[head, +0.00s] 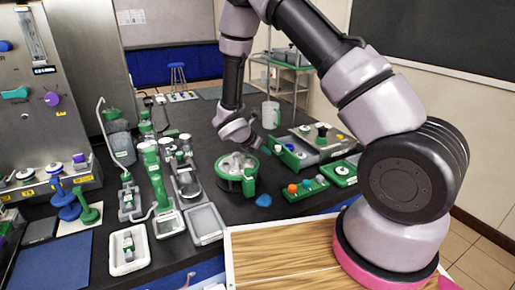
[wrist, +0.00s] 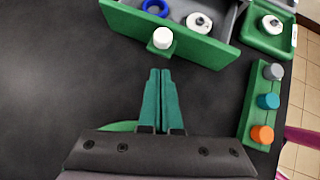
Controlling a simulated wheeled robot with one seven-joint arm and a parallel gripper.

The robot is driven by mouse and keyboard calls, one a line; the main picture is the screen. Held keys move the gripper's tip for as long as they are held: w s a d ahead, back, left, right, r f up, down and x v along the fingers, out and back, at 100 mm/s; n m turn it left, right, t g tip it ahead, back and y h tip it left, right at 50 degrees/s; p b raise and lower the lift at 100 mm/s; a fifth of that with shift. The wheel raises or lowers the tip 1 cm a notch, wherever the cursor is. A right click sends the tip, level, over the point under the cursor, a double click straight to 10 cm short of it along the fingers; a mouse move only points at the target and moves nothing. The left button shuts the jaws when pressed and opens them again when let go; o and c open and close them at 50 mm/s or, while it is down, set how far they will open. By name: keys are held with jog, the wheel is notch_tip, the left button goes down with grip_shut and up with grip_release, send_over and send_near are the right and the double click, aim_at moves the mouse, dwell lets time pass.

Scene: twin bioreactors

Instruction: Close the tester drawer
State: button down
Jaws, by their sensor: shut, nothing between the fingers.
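The tester drawer shows in the wrist view with its green front (wrist: 190,38) and a white knob (wrist: 162,38) on a green mount. It is pulled out, and its grey inside holds a blue ring (wrist: 155,7) and a white round part (wrist: 199,22). In the head view the drawer's green front (head: 285,154) faces my gripper, beside the grey tester (head: 322,135). My gripper (wrist: 160,72) is shut and empty, its green fingertips just short of the knob, apart from it as far as I can tell. The tester body is out of the wrist view.
A green rack (wrist: 259,105) with grey, blue and orange knobs stands right of my fingers. A green tray (wrist: 285,43) lies behind it. A round green-and-grey device (head: 237,167) stands near my gripper in the head view. The black bench is clear left of my fingers.

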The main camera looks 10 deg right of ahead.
jog(key=shift+w+d+r, duration=0.1)
jog(key=shift+w+d, duration=0.35)
jog(key=shift+d, duration=0.15)
jog(key=shift+w+d+r, duration=0.1)
jog(key=shift+w+d, duration=0.3)
jog(key=shift+d, duration=0.2)
jog(key=shift+d, duration=0.1)
jog(key=w+d, duration=0.1)
jog(key=d, duration=0.2)
jog(key=w+d, duration=0.1)
jog(key=d, duration=0.2)
jog(key=w+d, duration=0.1)
jog(key=d, duration=0.3)
jog(key=shift+w+d, duration=0.1)
jog(key=shift+w, duration=0.05)
jog(key=shift+d, duration=0.1)
